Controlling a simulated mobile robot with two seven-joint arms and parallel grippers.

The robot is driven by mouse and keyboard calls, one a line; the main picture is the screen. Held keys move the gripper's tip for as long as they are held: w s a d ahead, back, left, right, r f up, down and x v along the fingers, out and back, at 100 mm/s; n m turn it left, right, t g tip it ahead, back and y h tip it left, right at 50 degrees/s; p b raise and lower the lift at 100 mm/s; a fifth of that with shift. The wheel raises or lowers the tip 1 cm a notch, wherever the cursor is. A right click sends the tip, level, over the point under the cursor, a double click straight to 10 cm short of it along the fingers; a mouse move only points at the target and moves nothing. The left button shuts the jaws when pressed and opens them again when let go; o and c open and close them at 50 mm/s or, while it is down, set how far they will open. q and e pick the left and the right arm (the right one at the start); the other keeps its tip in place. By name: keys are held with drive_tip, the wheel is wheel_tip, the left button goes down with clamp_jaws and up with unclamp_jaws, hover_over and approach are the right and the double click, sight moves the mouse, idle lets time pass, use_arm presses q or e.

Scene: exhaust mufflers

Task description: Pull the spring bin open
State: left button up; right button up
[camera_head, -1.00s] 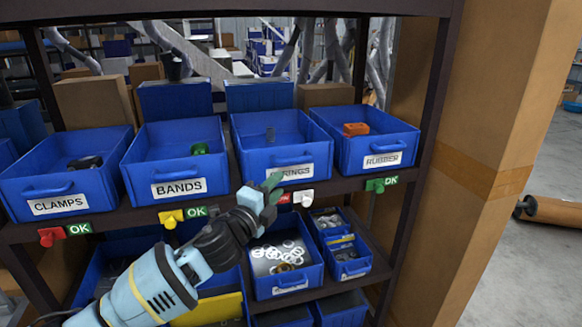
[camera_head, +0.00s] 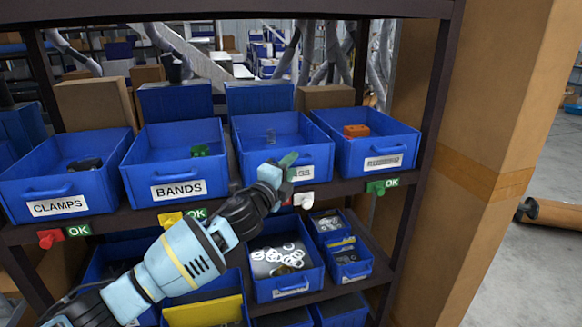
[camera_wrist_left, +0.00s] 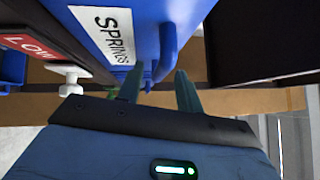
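The blue spring bin (camera_head: 256,166) stands on the upper shelf, third in the row, with a small grey part inside. My left gripper (camera_head: 284,168) is at its front and hides part of the label and the handle in the head view. In the left wrist view the bin (camera_wrist_left: 140,18) shows its SPRINGS label and blue front handle (camera_wrist_left: 168,42). The fingers of my left gripper (camera_wrist_left: 160,90) are spread apart, with the lower end of the handle in line between their tips. Contact with the handle cannot be told. My right gripper is not in view.
The clamps bin (camera_head: 62,190) and bands bin (camera_head: 172,165) stand left of it, the rubber bin (camera_head: 372,150) right. A white knob (camera_wrist_left: 72,78) sits on the shelf edge by a red LOW tag (camera_wrist_left: 28,46). A lower bin with rings (camera_head: 288,280) lies below.

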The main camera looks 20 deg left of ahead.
use_arm(q)
drive_tip(key=shift+w, duration=0.35)
clamp_jaws()
drive_tip(key=shift+d, duration=0.1)
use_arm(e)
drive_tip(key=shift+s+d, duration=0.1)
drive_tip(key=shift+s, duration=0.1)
